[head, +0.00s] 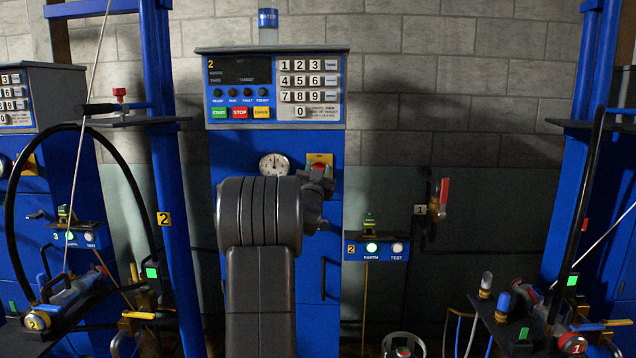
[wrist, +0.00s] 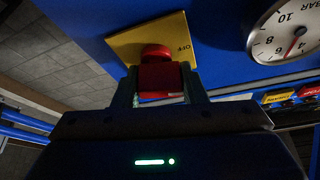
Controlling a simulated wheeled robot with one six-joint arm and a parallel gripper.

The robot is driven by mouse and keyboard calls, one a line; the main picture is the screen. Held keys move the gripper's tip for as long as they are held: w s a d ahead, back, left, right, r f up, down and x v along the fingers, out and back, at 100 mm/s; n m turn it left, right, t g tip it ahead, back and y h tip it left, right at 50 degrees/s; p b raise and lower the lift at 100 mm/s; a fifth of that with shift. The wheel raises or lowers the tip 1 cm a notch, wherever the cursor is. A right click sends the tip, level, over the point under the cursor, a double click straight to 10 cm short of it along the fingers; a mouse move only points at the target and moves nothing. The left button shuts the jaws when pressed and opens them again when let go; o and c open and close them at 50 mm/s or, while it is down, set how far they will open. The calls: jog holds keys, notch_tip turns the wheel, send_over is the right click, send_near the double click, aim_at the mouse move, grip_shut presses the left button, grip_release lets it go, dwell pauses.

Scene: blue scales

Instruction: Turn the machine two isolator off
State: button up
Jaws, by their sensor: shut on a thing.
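The machine two isolator is a red rotary handle (wrist: 156,52) on a yellow plate (wrist: 122,46), fixed to the blue front of machine two (head: 233,160). In the wrist view my gripper (wrist: 162,84) has its fingers on both sides of the red handle and is shut on it. The word OFF shows on the plate, right of the handle, upside down. In the head view only the top of the yellow plate (head: 324,158) and a little red show; my arm and gripper (head: 318,183) hide the rest. I cannot tell the handle's exact turn.
A round pressure gauge (head: 274,164) sits just left of the isolator; it also shows in the wrist view (wrist: 285,32). Above is the keypad panel (head: 308,88) with START, STOP and other buttons. An EARTH and TEST box (head: 380,248) and a red-handled valve (head: 443,198) are to the right.

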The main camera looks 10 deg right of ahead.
jog(key=shift+f+n+t+y+b, duration=0.2)
jog(key=shift+n+y+b, duration=0.45)
jog(key=shift+n, duration=0.4)
jog(key=shift+f+n+t+y+b, duration=0.15)
jog(key=shift+n+y+b, duration=0.3)
jog(key=shift+n+b, duration=0.5)
jog(key=shift+r+n, duration=0.15)
jog(key=shift+n, duration=0.15)
jog(key=o, duration=1)
jog(key=shift+r, duration=0.1)
jog(key=shift+s, duration=0.1)
jog(key=b+v, duration=0.1)
jog(key=v, duration=1.2)
jog(key=shift+s+f, duration=0.25)
jog(key=shift+w, duration=0.1)
